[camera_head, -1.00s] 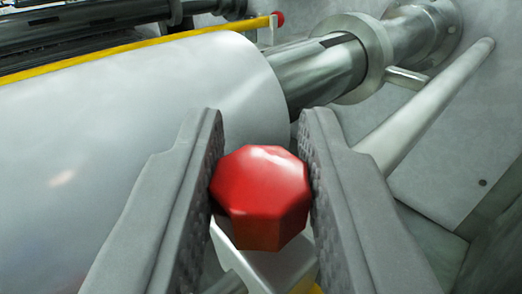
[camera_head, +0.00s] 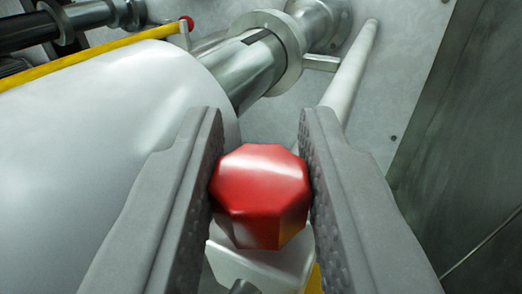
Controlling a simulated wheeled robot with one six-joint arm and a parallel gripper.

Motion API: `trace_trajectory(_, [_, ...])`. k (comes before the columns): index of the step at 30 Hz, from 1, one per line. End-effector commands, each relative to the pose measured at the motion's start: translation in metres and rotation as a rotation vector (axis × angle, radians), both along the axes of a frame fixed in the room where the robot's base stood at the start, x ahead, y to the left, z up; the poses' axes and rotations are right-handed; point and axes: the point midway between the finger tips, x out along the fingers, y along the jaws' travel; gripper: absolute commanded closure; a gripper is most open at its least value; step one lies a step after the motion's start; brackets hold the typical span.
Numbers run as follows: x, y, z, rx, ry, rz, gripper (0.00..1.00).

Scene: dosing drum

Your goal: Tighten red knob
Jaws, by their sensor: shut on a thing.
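The red knob (camera_head: 260,195) is faceted and sits in the lower middle of the view, between the two grey finger pads. My gripper (camera_head: 262,180) is shut on the red knob, with one textured pad against each side of it. Below the knob a pale bracket (camera_head: 262,265) shows, with a bit of yellow at its right. The knob's shaft is hidden under the knob.
A large white drum (camera_head: 90,140) fills the left, close to my left finger. A metal shaft (camera_head: 240,70) with a flange leads from it to the grey wall (camera_head: 400,70). A yellow bar (camera_head: 100,55) with a small red end (camera_head: 187,22) runs above the drum. A pale rod (camera_head: 350,75) slants at the right.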

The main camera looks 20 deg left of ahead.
Motion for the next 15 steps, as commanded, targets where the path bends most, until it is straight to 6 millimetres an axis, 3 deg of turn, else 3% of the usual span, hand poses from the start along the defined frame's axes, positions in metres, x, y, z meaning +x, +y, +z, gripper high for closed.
trace_trajectory(2, [0.0000,-0.0002,-0.0001,0.000,0.000,0.000,0.98])
trace_trajectory(3, [0.0000,-0.0002,-0.0001,0.000,0.000,0.000,0.73])
trace_trajectory(6, [0.0000,-0.0002,-0.0002,0.000,0.000,0.001,0.55])
trace_trajectory(15, [-0.0010,-0.0005,0.0000,0.000,0.000,0.001,0.55])
